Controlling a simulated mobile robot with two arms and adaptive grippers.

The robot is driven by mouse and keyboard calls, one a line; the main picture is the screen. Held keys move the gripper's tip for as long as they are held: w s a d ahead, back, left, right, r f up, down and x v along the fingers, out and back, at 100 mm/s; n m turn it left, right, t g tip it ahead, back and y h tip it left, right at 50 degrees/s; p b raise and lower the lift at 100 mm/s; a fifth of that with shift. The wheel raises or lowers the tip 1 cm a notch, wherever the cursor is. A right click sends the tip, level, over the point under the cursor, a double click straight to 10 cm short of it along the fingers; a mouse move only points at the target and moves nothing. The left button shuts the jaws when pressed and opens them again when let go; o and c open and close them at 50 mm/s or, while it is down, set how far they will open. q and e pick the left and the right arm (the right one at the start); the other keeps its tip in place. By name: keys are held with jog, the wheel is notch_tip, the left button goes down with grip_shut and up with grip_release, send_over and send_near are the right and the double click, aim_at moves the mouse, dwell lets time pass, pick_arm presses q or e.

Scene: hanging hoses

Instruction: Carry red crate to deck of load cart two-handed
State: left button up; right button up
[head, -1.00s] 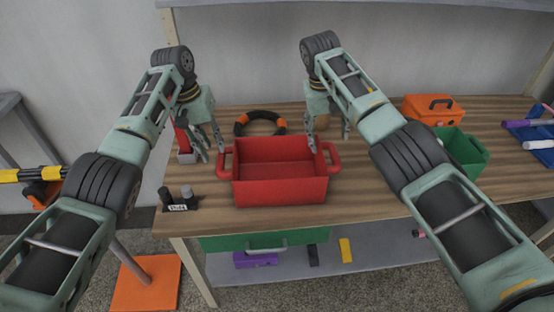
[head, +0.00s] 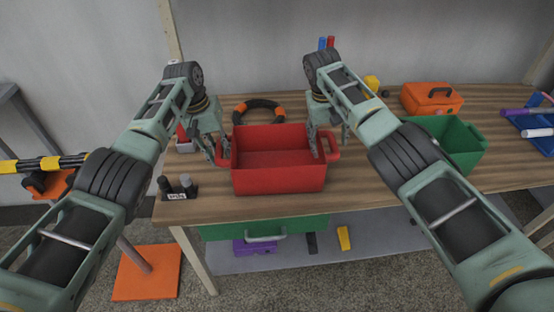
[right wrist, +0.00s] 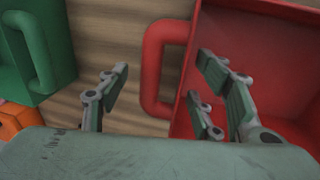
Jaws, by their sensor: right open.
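The red crate (head: 280,182) sits upright and looks empty on the wooden table, with a loop handle at each side. My left gripper (head: 222,158) is at the crate's left handle, which it partly hides; its jaw opening is unclear. My right gripper (head: 328,150) is open at the right handle. In the right wrist view, the fingers of my right gripper (right wrist: 163,65) stand apart on either side of the red handle (right wrist: 152,82), with one side over the crate's inside (right wrist: 275,65). I cannot make out a load cart.
On the wooden table (head: 370,190), a green bin (head: 455,145) and an orange toolbox (head: 432,99) stand to the right. A black-and-orange ring (head: 262,103) lies behind the crate. A green drawer (head: 225,229) is below.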

pick_arm(q)
jog(key=shift+f, duration=0.4)
pick_arm(e)
jog(key=shift+f, duration=0.4)
pick_arm(q)
jog(key=shift+c, duration=0.4)
pick_arm(e)
jog(key=shift+c, duration=0.4)
pick_arm(q)
grip_shut()
pick_arm(e)
jog(key=c, duration=0.6)
jog(key=shift+d, duration=0.15)
jog(key=c, duration=0.8)
pick_arm(q)
jog(key=shift+w, duration=0.1)
pick_arm(e)
jog(key=shift+c, duration=0.2)
